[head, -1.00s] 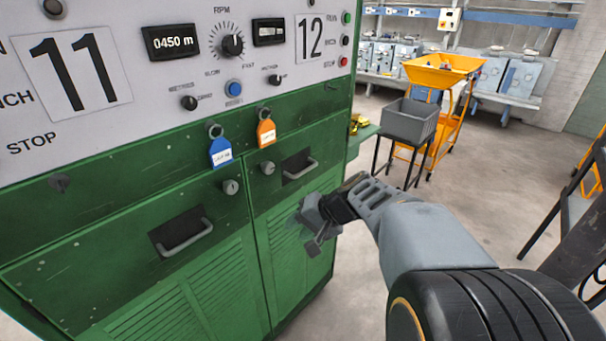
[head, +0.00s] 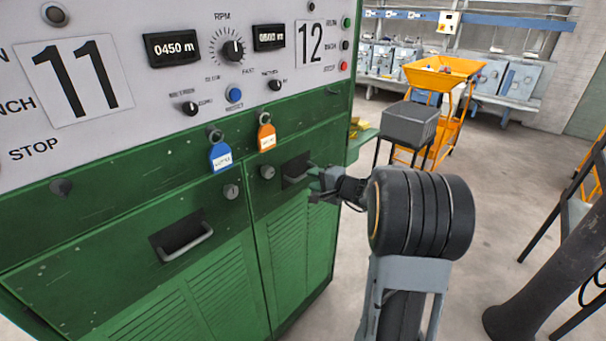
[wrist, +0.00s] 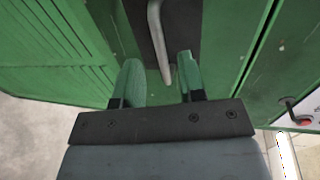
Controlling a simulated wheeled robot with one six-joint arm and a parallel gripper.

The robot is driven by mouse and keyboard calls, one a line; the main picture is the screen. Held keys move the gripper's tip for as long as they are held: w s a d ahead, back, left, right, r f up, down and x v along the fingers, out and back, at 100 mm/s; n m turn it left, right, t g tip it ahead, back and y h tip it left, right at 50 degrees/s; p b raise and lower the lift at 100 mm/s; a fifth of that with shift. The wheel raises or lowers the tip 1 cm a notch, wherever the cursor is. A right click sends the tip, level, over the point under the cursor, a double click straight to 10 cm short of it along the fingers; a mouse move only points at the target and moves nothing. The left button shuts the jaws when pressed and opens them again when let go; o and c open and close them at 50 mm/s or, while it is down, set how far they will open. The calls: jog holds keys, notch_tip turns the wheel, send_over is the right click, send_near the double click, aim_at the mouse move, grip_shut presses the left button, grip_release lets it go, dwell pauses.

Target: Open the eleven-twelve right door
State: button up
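The green right door (head: 292,240) is under the numbers 11 and 12 and looks flush with the cabinet front. Its handle (head: 295,179) is a grey bar over a dark recess near the door's top. My gripper (head: 314,187) is at the right end of this handle. In the wrist view, my gripper (wrist: 158,75) is open, with its two green-tinted fingers apart. The grey handle (wrist: 157,35) runs down between them, with its near end in the gap. I see space on both sides of it; whether a finger touches is unclear.
The left door has its own handle (head: 187,240). A grey bin (head: 410,123) on a stand and an orange cart (head: 440,78) are behind right. Floor between is clear.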

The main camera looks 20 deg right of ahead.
aim_at(304, 176)
jog(key=shift+p+x, duration=0.45)
jog(key=shift+x, duration=2.1)
jog(key=shift+c, duration=0.4)
grip_shut()
